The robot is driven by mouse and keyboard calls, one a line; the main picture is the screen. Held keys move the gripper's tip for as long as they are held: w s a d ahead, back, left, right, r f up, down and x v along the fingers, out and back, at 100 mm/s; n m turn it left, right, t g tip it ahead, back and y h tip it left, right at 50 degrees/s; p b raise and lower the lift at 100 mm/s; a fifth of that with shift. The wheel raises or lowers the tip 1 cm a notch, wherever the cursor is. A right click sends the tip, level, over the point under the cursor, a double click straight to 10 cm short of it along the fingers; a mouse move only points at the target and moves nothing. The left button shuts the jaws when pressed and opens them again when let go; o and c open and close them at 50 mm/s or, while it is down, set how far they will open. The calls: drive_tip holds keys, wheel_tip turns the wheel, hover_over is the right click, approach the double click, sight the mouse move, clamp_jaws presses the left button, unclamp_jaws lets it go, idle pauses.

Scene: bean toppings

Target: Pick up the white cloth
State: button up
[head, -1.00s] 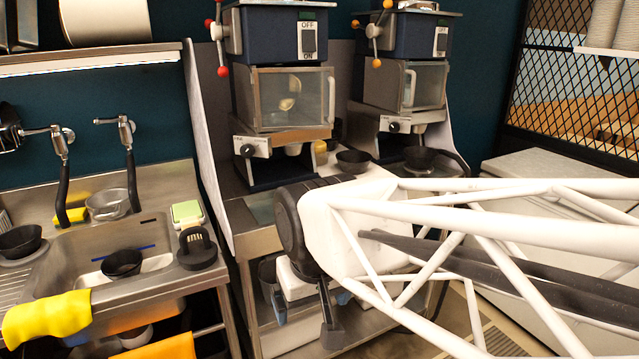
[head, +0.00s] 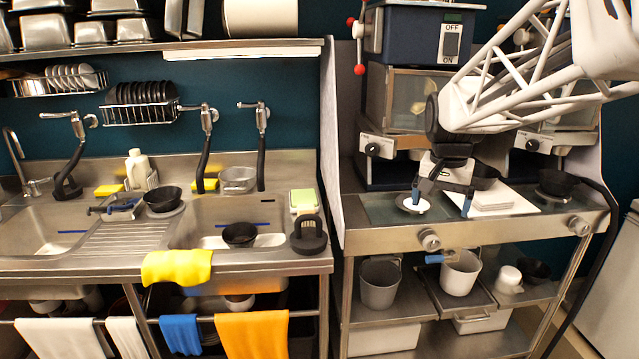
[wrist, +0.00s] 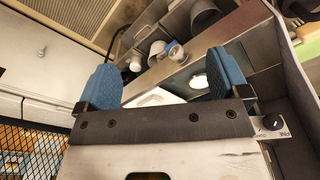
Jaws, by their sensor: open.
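Two white cloths hang over the front rail below the sink at the lower left of the head view, a wide one (head: 58,338) and a narrow one (head: 125,337). My gripper (head: 441,198) is far to their right, above the steel counter under the machines. It is open and empty, with blue fingertips apart. The wrist view also shows the open gripper (wrist: 164,80), with a white flat patch (wrist: 160,97) partly hidden behind it. The hanging white cloths are not recognisable in the wrist view.
Blue (head: 181,334), orange (head: 253,334) and yellow (head: 177,267) cloths hang by the sink. A tall divider (head: 332,140) stands between sink and counter.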

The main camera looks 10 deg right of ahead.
drive_tip(key=w+d+f+m+g, duration=0.15)
drive_tip(key=w+d+m, duration=0.25)
drive_tip(key=w+d, duration=0.8)
drive_tip(key=m, duration=0.6)
hover_over(494, 198)
drive_tip(key=shift+t+y, duration=0.25)
drive_tip(key=shift+y, duration=0.05)
wheel_tip(494, 198, down, 9)
drive_tip(key=shift+w+r, duration=0.1)
drive_tip(key=shift+w, duration=0.05)
drive_tip(key=shift+a, duration=0.1)
drive_tip(key=shift+f, duration=1.3)
drive_tip(key=shift+f, duration=2.6)
